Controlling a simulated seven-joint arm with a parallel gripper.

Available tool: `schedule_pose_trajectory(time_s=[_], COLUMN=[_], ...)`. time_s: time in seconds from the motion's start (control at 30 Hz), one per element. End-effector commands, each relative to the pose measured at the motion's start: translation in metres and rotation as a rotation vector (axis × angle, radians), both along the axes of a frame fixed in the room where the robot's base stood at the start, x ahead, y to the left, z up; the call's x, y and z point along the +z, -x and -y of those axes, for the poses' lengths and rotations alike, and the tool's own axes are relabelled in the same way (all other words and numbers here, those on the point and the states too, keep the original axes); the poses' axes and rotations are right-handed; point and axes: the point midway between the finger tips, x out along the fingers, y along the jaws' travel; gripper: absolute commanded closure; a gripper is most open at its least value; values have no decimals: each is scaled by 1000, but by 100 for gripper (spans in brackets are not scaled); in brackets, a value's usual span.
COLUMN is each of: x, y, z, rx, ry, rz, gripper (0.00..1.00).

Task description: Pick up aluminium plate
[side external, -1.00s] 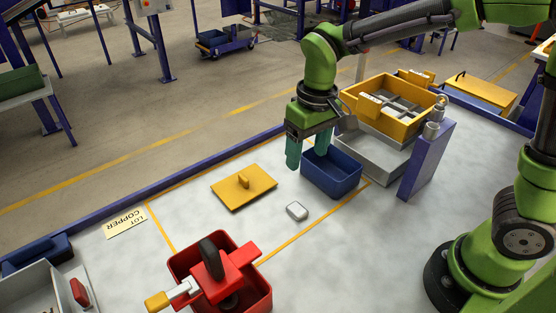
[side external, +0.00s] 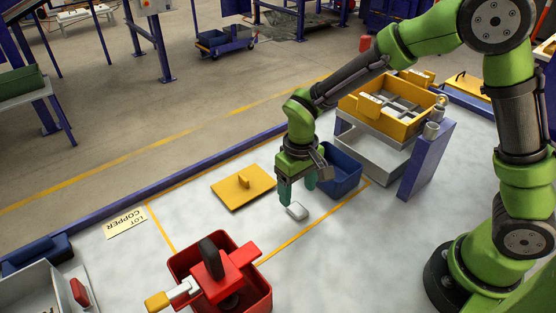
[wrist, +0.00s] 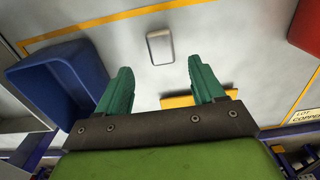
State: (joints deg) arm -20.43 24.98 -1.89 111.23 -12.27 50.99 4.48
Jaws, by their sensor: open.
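The aluminium plate (side external: 297,211) is a small, pale, rounded block lying on the light table inside the yellow outline. In the wrist view the plate (wrist: 160,47) lies beyond my fingertips, roughly in line with the gap between them. My gripper (side external: 298,193) has teal fingers pointing down, just above and behind the plate in the side view. In the wrist view my gripper (wrist: 160,76) is open with nothing between its fingers. I cannot tell its exact height above the table.
A blue bin (side external: 340,172) stands close beside my gripper. A yellow lid with a handle (side external: 243,188) lies to the left. A red container (side external: 262,285) with a red and yellow tool is in front. The yellow tray (side external: 388,118) sits at the back right. The table around the plate is clear.

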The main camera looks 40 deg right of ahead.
Motion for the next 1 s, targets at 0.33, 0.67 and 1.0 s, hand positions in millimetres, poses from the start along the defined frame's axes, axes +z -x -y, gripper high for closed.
schedule_pose_trajectory(time_s=[0.33,0.67,1.0], x=[-46,-48,-48], y=[-1,-2,-2], z=[-3,-3,-3], rx=[0,0,0], ry=[1,0,0], rz=[-2,0,0], gripper=[32,41,92])
